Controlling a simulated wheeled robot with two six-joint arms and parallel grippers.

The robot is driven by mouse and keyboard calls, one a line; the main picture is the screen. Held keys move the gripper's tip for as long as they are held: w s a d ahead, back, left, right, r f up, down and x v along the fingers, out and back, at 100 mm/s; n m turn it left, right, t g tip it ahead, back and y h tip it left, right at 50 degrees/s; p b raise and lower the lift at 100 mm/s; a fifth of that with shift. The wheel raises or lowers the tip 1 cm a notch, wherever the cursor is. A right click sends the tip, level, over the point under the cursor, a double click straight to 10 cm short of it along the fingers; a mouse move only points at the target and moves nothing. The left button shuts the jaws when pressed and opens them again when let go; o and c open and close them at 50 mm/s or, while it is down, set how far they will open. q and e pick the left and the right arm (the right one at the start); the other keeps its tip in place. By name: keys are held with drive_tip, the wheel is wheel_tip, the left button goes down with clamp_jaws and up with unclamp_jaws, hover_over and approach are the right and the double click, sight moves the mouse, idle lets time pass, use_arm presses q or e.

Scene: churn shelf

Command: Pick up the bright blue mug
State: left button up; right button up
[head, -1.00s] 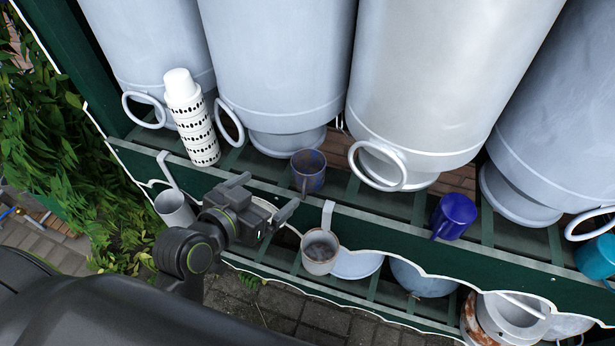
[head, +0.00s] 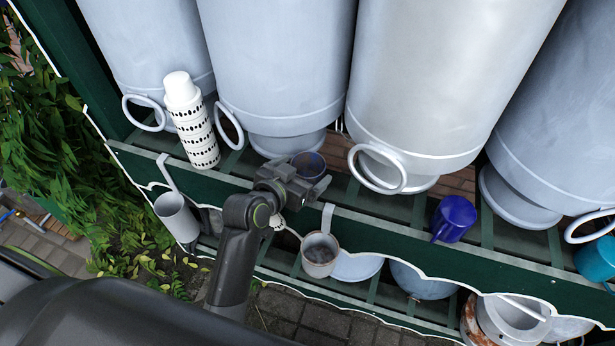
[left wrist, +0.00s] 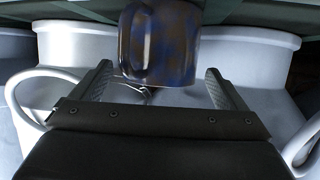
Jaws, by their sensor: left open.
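The bright blue mug (head: 453,218) lies tilted or on its side on the green slatted shelf, right of centre in the head view. A darker mug (head: 311,164), mottled blue and brown, stands further left on the same shelf. My left gripper (head: 310,174) is open and empty just in front of this mottled mug, well to the left of the bright blue one, and partly hides it. In the left wrist view the mottled mug (left wrist: 160,45) shows beyond and between the open fingers (left wrist: 160,88). My right gripper is not in view.
Large grey churns (head: 420,80) crowd the shelf behind the mugs. A white patterned stack (head: 192,125) stands at left. A teal mug (head: 597,258) is at far right.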

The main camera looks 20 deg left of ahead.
use_arm(q)
drive_tip(key=shift+x, duration=1.2)
drive_tip(key=shift+s, duration=0.1)
drive_tip(key=shift+c, duration=0.4)
drive_tip(key=c, duration=1.1)
drive_tip(key=shift+r, duration=0.1)
